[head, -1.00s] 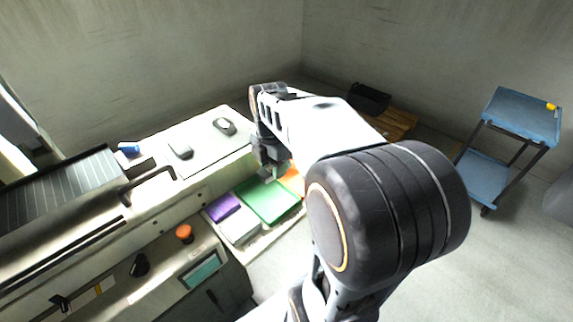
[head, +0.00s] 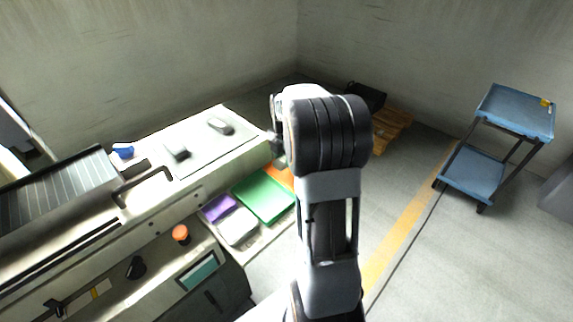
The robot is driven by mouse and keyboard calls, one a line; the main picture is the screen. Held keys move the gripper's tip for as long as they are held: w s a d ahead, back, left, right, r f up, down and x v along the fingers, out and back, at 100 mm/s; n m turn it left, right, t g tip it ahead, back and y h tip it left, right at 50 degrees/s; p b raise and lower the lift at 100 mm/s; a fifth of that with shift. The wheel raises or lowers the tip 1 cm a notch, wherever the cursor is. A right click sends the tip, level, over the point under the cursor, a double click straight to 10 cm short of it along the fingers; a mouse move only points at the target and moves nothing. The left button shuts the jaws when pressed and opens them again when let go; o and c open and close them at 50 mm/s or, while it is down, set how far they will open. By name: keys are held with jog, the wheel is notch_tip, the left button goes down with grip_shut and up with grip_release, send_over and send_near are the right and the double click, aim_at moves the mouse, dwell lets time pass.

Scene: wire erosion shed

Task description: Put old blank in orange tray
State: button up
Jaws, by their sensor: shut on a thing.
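The orange tray (head: 284,177) shows as a small patch beyond the green tray, at the right end of the tray row; my arm hides much of it. My gripper (head: 279,152) is partly visible left of my dark wrist joint, above and just beyond the orange patch. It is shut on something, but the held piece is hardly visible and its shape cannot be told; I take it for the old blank. Two grey rounded pieces, one on the left (head: 177,152) and one on the right (head: 221,126), lie on the pale machine top.
A green tray (head: 264,196), a purple tray (head: 218,207) and a whitish tray (head: 238,227) sit on the low ledge. A blue item (head: 123,150) is on the machine. A blue cart (head: 515,110) stands at right, a wooden pallet (head: 391,130) behind. Floor between is open.

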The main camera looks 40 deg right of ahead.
aim_at(286, 170)
jog(key=shift+w+d+f, duration=0.2)
jog(key=shift+d+f, duration=0.05)
jog(key=shift+f, duration=1.6)
jog(key=shift+f, duration=0.1)
jog(key=shift+f+b, duration=0.1)
jog(key=shift+b, duration=0.25)
jog(key=o, duration=1.3)
jog(key=shift+c, duration=0.2)
